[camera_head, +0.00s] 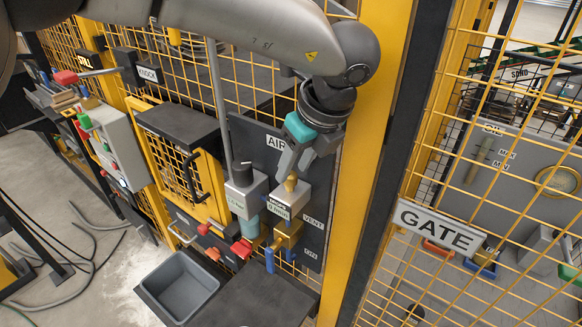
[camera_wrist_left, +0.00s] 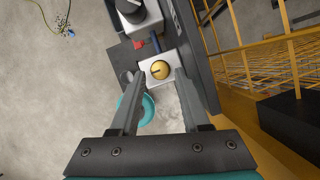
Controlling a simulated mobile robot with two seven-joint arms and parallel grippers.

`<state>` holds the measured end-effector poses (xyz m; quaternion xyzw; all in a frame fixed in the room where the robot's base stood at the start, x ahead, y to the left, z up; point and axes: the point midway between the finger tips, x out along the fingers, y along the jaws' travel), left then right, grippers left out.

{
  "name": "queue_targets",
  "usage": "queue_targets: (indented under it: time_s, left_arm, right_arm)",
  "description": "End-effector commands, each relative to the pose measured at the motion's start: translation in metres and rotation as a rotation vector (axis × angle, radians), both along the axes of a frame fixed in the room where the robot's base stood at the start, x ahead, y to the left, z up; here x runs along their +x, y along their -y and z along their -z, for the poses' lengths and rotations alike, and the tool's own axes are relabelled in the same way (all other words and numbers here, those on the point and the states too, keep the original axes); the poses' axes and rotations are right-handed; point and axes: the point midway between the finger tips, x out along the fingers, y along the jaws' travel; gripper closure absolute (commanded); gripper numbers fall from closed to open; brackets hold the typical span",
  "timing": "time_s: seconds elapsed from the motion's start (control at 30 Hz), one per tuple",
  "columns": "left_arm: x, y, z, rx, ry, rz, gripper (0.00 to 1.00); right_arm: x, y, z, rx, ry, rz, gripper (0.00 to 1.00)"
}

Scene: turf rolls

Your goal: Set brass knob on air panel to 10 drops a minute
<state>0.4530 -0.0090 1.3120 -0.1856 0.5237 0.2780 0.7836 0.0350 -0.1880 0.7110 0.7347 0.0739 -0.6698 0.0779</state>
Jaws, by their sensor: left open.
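My right gripper is not in view.
A black knob (camera_head: 242,174) on a similar box stands just left. A brass valve body (camera_head: 287,234) with a blue lever is below. A grey bin (camera_head: 180,287) and a dark tabletop (camera_head: 255,300) are lower. A yellow post (camera_head: 365,170) stands close to the right, beside the GATE sign (camera_head: 438,228).

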Motion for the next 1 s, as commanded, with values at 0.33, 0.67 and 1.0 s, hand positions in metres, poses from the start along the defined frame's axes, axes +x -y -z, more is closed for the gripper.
queue_targets:
  time_s: [0.33,0.67,1.0]
  left_arm:
    - [0.01,-0.008,0.031,0.0,0.0,0.001,0.54]
    - [0.01,-0.008,0.032,0.0,0.0,0.001,0.62]
    - [0.01,-0.008,0.032,0.0,0.001,0.001,1.0]
  right_arm:
    - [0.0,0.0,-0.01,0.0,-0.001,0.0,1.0]
    - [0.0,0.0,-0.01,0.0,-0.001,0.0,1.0]
    - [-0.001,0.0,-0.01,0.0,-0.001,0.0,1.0]
